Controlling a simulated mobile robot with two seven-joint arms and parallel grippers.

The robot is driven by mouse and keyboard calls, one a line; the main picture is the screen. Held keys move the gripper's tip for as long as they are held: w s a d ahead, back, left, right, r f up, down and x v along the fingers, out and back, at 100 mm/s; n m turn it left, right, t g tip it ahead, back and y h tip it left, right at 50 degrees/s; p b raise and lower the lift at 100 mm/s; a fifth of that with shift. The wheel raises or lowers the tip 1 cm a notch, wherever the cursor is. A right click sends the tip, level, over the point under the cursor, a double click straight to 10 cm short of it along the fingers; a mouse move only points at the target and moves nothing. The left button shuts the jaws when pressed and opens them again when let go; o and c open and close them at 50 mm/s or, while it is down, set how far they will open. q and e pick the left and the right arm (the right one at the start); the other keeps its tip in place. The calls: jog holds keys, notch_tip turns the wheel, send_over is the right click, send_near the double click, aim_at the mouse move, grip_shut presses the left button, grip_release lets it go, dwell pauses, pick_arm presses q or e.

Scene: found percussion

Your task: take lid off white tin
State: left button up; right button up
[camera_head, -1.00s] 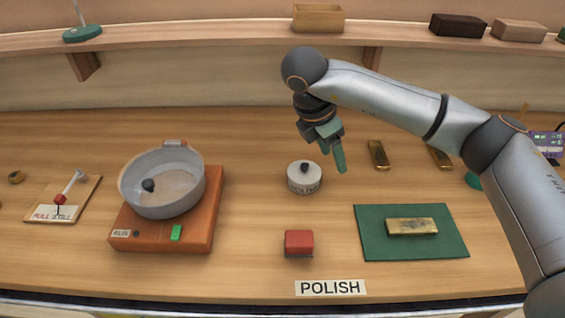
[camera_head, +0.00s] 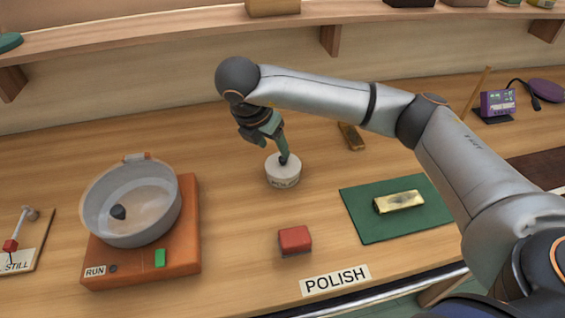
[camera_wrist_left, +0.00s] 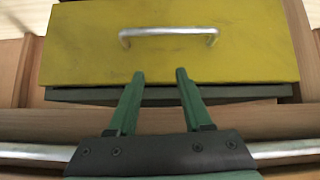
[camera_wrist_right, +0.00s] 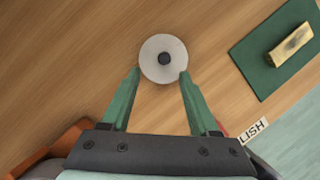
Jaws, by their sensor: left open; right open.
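The white tin (camera_head: 283,173) stands upright on the wooden table with its lid on; a dark knob tops the lid. In the right wrist view the round lid (camera_wrist_right: 152,66) with its dark knob lies just beyond my fingertips. My right gripper (camera_head: 276,152) is open and close to the tin; in the right wrist view its fingertips (camera_wrist_right: 160,74) are apart with nothing held, at the lid's near edge. My left gripper (camera_wrist_left: 160,76) is open and empty in front of a yellow drawer front with a metal handle. It is not in the head view.
A red block (camera_head: 295,240) sits in front of the tin. A glass bowl (camera_head: 133,207) rests on an orange base (camera_head: 185,262) to the left. A gold bar (camera_head: 398,201) lies on a green mat (camera_head: 372,228) to the right. A shelf (camera_head: 180,30) runs along the back.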

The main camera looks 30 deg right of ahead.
aim_at(282, 159)
jog(key=x, duration=0.2)
jog(key=d+p+x, duration=0.1)
jog(key=x, duration=0.2)
jog(key=shift+s+f, duration=0.15)
jog(key=shift+d+f, duration=0.1)
jog(key=shift+f, duration=0.15)
jog(key=shift+c, duration=0.3)
grip_shut()
